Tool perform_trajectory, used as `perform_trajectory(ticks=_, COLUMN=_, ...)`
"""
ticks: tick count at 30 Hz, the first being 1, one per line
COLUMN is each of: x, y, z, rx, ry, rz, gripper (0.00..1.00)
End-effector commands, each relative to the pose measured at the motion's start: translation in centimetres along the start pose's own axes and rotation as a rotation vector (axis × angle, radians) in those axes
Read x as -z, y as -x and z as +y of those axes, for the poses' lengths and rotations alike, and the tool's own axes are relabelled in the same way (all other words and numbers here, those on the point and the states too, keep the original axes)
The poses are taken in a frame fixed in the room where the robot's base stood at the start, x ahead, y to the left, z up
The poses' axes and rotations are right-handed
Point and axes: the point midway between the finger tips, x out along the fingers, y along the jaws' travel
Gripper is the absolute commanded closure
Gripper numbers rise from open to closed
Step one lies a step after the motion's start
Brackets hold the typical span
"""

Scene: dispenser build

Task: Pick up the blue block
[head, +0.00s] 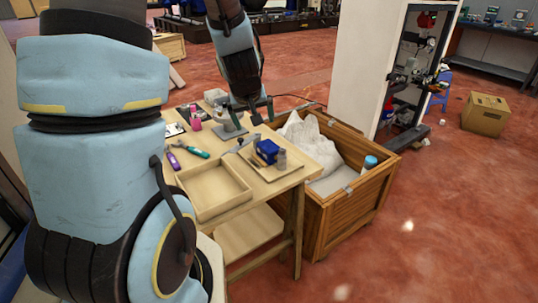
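A small dark blue block (267,148) sits on a shallow wooden tray (270,176) at the right end of the wooden table. Next to it on the tray is a small grey cylinder. My arm comes down from the top of the head view. My gripper (254,112) is above the back part of the table, beyond the block and apart from it. Its two fingers look spread, with nothing seen between them. The fingertips are small and dark in this view.
An empty wooden tray (211,194) lies at the table's front. Pliers-like tools (194,151), a pink cup (195,124) and a grey device (229,127) are on the table. A wooden crate (352,208) with a white sack stands against its right side. Open red floor lies farther right.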

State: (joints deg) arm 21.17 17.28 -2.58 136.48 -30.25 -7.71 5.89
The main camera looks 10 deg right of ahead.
Motion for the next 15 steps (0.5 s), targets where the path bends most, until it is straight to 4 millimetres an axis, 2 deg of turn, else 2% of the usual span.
perform_trajectory(ticks=1, x=0.1, y=-2.1, z=1.9, rx=-0.001, ry=0.015, rz=0.046, gripper=0.0)
perform_trajectory(ticks=3, x=0.7, y=-4.6, z=4.2, rx=0.015, ry=0.052, rz=0.135, gripper=0.0)
perform_trajectory(ticks=7, x=0.3, y=-8.8, z=7.7, rx=0.11, ry=0.122, rz=0.314, gripper=0.0)
perform_trajectory(ticks=10, x=-1.4, y=-10.7, z=8.8, rx=0.22, ry=0.158, rz=0.429, gripper=0.0)
perform_trajectory(ticks=15, x=-4.8, y=-11.4, z=9.1, rx=0.392, ry=0.174, rz=0.555, gripper=0.0)
